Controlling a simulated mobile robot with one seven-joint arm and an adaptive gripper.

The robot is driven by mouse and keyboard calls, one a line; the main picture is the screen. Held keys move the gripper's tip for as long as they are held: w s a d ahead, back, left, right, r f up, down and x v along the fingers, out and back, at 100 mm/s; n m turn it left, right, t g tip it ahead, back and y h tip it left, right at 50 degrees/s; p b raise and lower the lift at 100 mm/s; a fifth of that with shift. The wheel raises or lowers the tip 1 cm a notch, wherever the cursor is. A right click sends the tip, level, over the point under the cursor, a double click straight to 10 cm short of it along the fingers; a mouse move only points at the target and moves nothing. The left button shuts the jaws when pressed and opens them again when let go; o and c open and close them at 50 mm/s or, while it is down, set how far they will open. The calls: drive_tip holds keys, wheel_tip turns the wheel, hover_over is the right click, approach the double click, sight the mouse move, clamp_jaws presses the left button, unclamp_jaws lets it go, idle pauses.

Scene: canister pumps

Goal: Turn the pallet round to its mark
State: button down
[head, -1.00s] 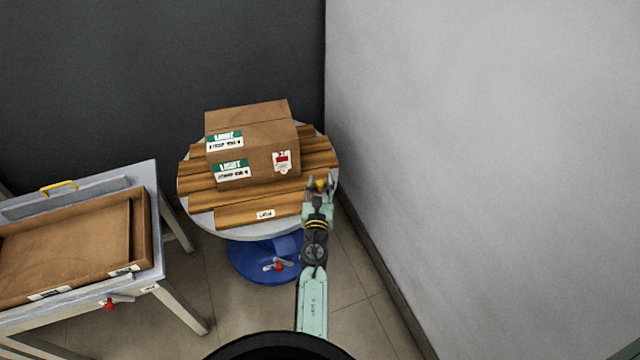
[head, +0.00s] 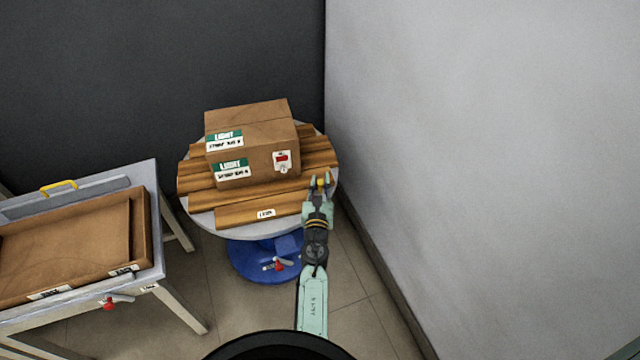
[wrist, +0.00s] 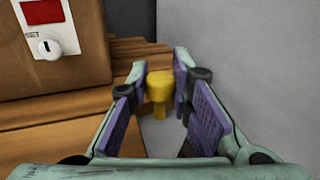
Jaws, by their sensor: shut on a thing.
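The wooden pallet (head: 262,213) lies on a round grey turntable (head: 208,219) on a blue base (head: 262,262). A cardboard box (head: 245,142) with green and white labels stands on the pallet. A yellow peg (wrist: 160,88) stands upright at the turntable's right edge. My gripper (head: 319,183) reaches over that edge, with its purple-padded fingers on either side of the peg and shut on it. The wrist view shows the fingers (wrist: 163,85) around the peg's head, with the box at upper left. No turning mark is clear to me.
A red-handled lever (head: 278,265) is on the blue base. A table (head: 150,287) with a cardboard tray (head: 142,225) and a red-knobbed lever (head: 110,304) stands at left. A pale wall (head: 480,150) rises close on the right, and a dark wall (head: 150,60) stands behind.

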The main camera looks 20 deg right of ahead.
drive_tip(key=shift+w+d+n+t+y, duration=0.4)
drive_tip(key=shift+w+d+n+y, duration=0.3)
drive_tip(key=shift+w+d+y, duration=0.35)
drive_tip(key=c, duration=1.4)
unclamp_jaws()
drive_tip(key=shift+s, duration=0.1)
drive_tip(key=v, duration=0.7)
drive_tip(key=shift+s, duration=0.25)
